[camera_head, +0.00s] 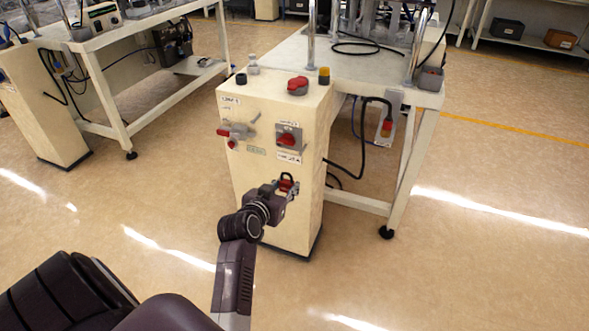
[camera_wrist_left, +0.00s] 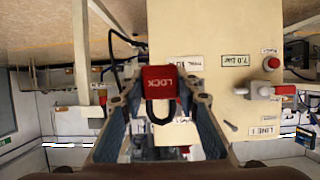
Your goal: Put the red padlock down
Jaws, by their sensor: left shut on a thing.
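The red padlock (camera_wrist_left: 160,80) with its dark shackle shows in the left wrist view, between the fingers of my left gripper (camera_wrist_left: 160,98). Its body bears the word LOCK. In the head view, the red padlock (camera_head: 286,186) is small at the tip of my left gripper (camera_head: 284,190), in front of the cream cabinet (camera_head: 262,200). The gripper is shut on the padlock. I cannot tell whether the padlock touches the cabinet. My right gripper is not in view.
The cabinet front carries a red rotary switch (camera_head: 288,139) and a valve with a red part (camera_head: 236,132). A red button (camera_head: 297,85) and a yellow-topped part (camera_head: 324,75) stand on its top. A white table (camera_head: 378,68) adjoins it. Open floor lies to the right.

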